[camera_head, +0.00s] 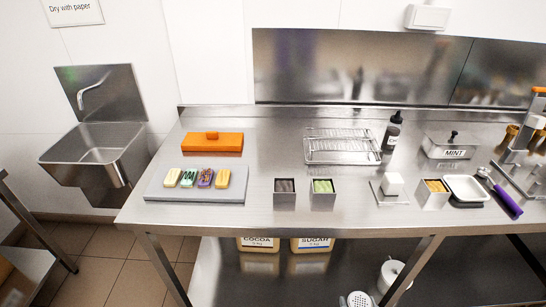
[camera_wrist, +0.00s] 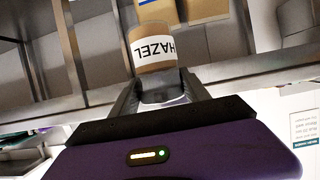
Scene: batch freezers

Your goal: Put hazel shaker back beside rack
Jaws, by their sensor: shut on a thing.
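The hazel shaker (camera_wrist: 152,48), a brownish container with a white label reading HAZEL, is between the fingers of my gripper (camera_wrist: 165,92) in the wrist view. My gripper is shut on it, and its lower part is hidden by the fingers. The label's letters appear upside down in that view. My gripper does not show in the head view. The wire rack (camera_head: 342,147) lies on the steel counter (camera_head: 265,150) toward the back. A dark bottle (camera_head: 392,133) stands close to the rack's right side.
An orange-lidded box (camera_head: 212,142) and a grey tray (camera_head: 195,196) of bars are at left. Two small bins (camera_head: 285,193) (camera_head: 323,193) stand at front centre. A MINT tub (camera_head: 449,146) and purple-handled tool (camera_head: 507,199) are at right. Cocoa and sugar tubs (camera_head: 312,245) sit below.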

